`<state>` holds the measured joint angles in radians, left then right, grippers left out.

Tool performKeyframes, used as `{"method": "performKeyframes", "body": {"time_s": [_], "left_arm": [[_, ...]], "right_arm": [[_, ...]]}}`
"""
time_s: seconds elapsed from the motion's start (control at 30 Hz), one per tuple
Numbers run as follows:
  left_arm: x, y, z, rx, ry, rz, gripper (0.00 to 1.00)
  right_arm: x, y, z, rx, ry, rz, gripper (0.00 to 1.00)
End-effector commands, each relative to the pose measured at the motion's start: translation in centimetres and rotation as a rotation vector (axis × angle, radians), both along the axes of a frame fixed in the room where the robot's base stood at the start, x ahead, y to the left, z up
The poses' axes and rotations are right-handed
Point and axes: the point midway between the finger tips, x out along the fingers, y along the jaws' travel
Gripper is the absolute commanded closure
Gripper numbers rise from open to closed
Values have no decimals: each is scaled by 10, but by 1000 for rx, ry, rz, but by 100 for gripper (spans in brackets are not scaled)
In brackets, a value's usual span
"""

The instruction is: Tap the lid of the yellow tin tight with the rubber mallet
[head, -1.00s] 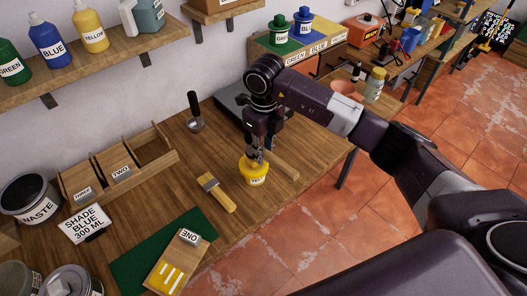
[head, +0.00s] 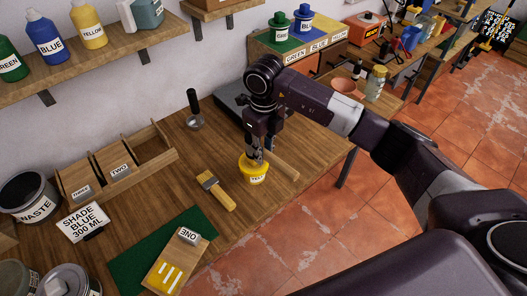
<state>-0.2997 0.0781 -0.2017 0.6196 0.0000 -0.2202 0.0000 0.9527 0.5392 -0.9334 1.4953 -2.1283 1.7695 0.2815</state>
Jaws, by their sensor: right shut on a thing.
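The yellow tin (head: 257,177) stands on the wooden bench, with part of its label showing. My right gripper (head: 256,160) points straight down at its top and is shut on the tin's yellow lid (head: 244,162). The fingers hide the middle of the lid, so I cannot tell how flush it sits. A wooden handle (head: 284,168), likely the rubber mallet's, lies just right of the tin. Its other end and any head are hidden behind my gripper. My left gripper is not in view.
A paint brush (head: 217,192) lies left of the tin. A green mat (head: 128,262) with a wooden board is at the front left. A wooden rack (head: 147,141) and waste bucket (head: 27,197) stand farther left. A dark flat device (head: 228,104) is behind my gripper.

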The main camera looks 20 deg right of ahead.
Motion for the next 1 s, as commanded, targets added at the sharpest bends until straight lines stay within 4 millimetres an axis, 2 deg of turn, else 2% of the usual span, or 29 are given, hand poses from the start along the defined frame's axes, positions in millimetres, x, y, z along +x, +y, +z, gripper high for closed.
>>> {"method": "performKeyframes", "body": {"time_s": [0.5, 1.0], "left_arm": [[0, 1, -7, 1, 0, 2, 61], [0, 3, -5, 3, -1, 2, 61]], "right_arm": [[1, 0, -7, 1, -3, 0, 100], [0, 0, -5, 0, 1, 0, 100]]}}
